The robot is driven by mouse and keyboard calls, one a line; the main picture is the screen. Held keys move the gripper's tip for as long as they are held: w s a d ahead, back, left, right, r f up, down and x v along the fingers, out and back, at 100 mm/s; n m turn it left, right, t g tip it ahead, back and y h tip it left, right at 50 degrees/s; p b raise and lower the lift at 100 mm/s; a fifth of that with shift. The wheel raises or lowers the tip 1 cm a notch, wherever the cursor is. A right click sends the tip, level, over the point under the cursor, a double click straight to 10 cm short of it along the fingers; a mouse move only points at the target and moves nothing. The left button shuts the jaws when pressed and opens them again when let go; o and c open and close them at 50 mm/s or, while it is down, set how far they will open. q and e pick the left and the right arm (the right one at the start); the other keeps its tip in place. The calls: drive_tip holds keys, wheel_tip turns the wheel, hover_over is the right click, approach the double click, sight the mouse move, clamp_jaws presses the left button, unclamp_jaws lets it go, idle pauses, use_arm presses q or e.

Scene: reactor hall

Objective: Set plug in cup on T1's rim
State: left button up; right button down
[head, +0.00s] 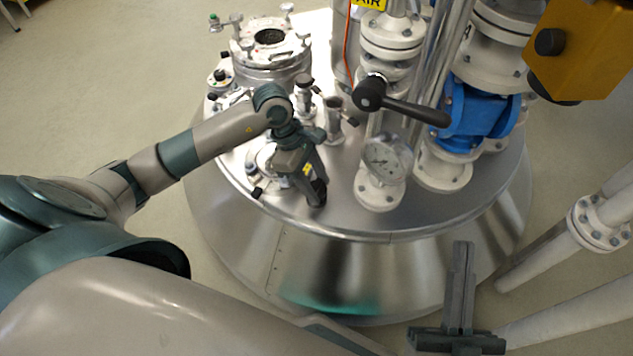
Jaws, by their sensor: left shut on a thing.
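My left gripper (316,190) reaches in from the left over the tank's top. Its fingers point down and are shut on a small dark thing, probably the plug (319,193), which is mostly hidden by the fingers. It is near the front edge of the tank lid (345,222); whether it touches the lid I cannot tell. No cup on the rim can be made out for sure; the gripper and forearm cover part of the lid there. My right gripper (462,245) is at the bottom right, in front of the tank, fingers together and empty.
A pressure gauge (387,158) and a black lever handle (405,107) stand right of my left gripper. Behind are a flanged nozzle (270,62) and small fittings (333,115). A blue valve (475,115) and white pipes (560,325) are at the right.

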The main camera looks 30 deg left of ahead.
use_arm(q)
drive_tip(key=shift+f, duration=0.2)
use_arm(e)
drive_tip(key=shift+s+d+r+t, duration=0.15)
drive_tip(key=shift+s+r+t, duration=0.3)
drive_tip(key=shift+r+t, duration=0.35)
use_arm(q)
drive_tip(key=o, duration=1.1)
drive_tip(key=shift+a+r, duration=0.2)
drive_tip(key=shift+r, duration=0.25)
drive_tip(key=p+v, duration=0.1)
drive_tip(key=v, duration=1.5)
drive_tip(key=shift+r+p, duration=0.2)
drive_tip(key=shift+p, duration=0.2)
use_arm(e)
drive_tip(key=w+f+g+h, duration=0.1)
drive_tip(key=w+f+g, duration=0.2)
drive_tip(key=f+g, duration=0.2)
wheel_tip(320, 180, down, 2)
drive_tip(key=shift+w+f, duration=0.15)
drive_tip(key=shift+w, duration=0.15)
use_arm(q)
drive_tip(key=shift+s+a, duration=0.1)
drive_tip(key=shift+s, duration=0.05)
use_arm(e)
drive_tip(key=shift+s, duration=0.1)
